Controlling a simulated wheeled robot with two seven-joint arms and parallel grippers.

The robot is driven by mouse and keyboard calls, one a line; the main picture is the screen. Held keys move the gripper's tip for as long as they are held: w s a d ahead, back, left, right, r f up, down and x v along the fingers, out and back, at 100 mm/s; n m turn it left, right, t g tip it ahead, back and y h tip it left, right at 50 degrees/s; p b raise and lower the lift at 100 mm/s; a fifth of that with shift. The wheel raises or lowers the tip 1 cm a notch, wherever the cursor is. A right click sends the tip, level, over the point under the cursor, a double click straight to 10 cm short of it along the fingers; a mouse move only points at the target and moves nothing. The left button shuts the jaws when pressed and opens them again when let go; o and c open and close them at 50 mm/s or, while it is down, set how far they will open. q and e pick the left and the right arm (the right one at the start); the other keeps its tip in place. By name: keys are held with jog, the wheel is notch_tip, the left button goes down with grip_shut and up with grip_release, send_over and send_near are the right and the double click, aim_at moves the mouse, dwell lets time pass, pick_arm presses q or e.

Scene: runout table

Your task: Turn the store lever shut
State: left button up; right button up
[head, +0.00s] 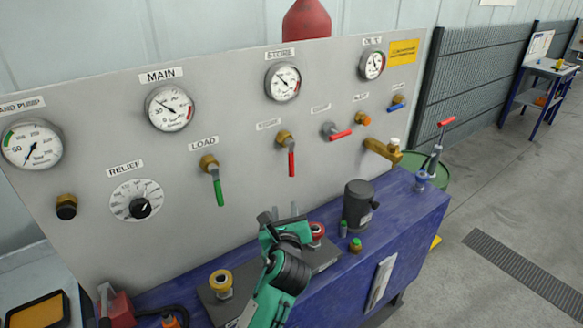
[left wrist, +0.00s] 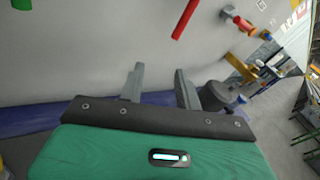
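The store lever (head: 291,162) is a red handle on a brass valve on the grey panel, under a small label and the STORE gauge (head: 283,82). Its handle hangs straight down. In the left wrist view its red handle (left wrist: 186,18) shows at the top, above and beyond the fingers. My left gripper (head: 280,213), green and dark grey, is below the lever and apart from it. Its two grey fingers are spread with nothing between them; they also show in the left wrist view (left wrist: 159,85). My right gripper is not in view.
A green load lever (head: 218,188) hangs left of the store lever. Another red lever (head: 339,134) lies nearly sideways to its right. A dark cylinder (head: 358,204) and a yellow-topped fitting (head: 221,282) stand on the blue bench (head: 414,215). The panel front around the store lever is clear.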

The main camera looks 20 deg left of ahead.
aim_at(291, 168)
pick_arm(q)
jog(key=w+a+r+m+p, duration=0.1)
jog(key=w, duration=0.4)
jog(key=w+a+r+m+t, duration=0.1)
jog(key=w, duration=0.4)
jog(key=w+a+r+m+p, duration=0.1)
jog(key=w, duration=0.4)
jog(key=shift+w+r+p, duration=0.1)
jog(key=shift+r+p, duration=0.05)
jog(key=shift+p, duration=0.2)
grip_shut()
